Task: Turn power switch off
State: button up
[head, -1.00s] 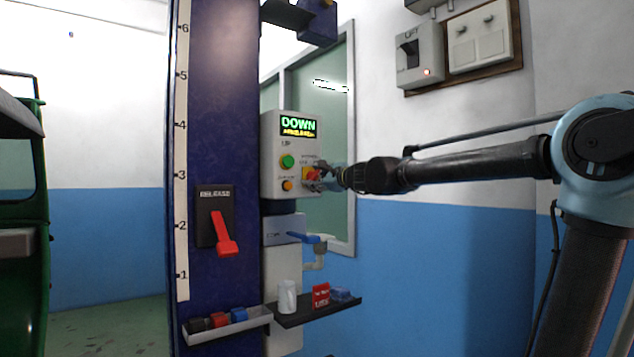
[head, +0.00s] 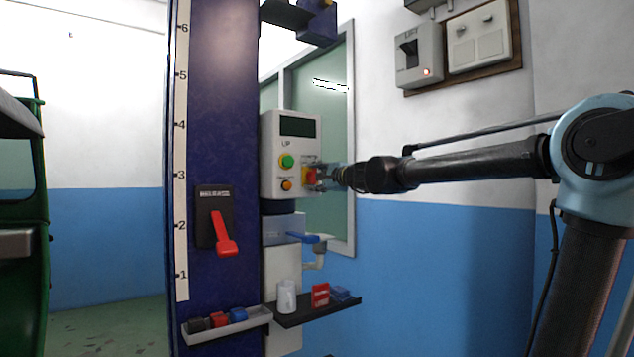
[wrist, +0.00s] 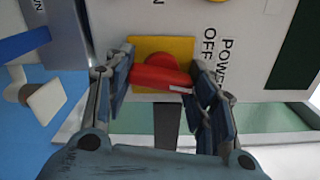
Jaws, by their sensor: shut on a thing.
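The power switch (wrist: 162,74) is a red rotary handle on a yellow plate (wrist: 178,46), with "POWER" and "OFF" lettering beside it in the wrist view. It also shows in the head view as a red and yellow patch (head: 308,177) on the grey control box (head: 272,150). The box's display (head: 299,127) is dark. My gripper (wrist: 160,82) is shut on the red handle, with one finger at each end of it. In the head view my gripper (head: 322,176) reaches the box from the right and partly covers the switch.
A green button (head: 287,161) and an orange button (head: 286,185) sit left of the switch. Below are a blue-handled valve (head: 303,238) and a shelf (head: 318,310) with small items. A red release lever (head: 224,234) is on the blue column (head: 225,100).

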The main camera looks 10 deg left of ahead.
jog(key=n, duration=0.5)
jog(key=shift+s+n, duration=0.1)
jog(key=shift+n, duration=0.2)
jog(key=n, duration=0.4)
jog(key=shift+n, duration=0.4)
jog(key=shift+f, duration=0.1)
jog(key=o, duration=1)
jog(key=shift+c, duration=0.2)
jog(key=shift+o, duration=0.6)
jog(key=v, duration=1.2)
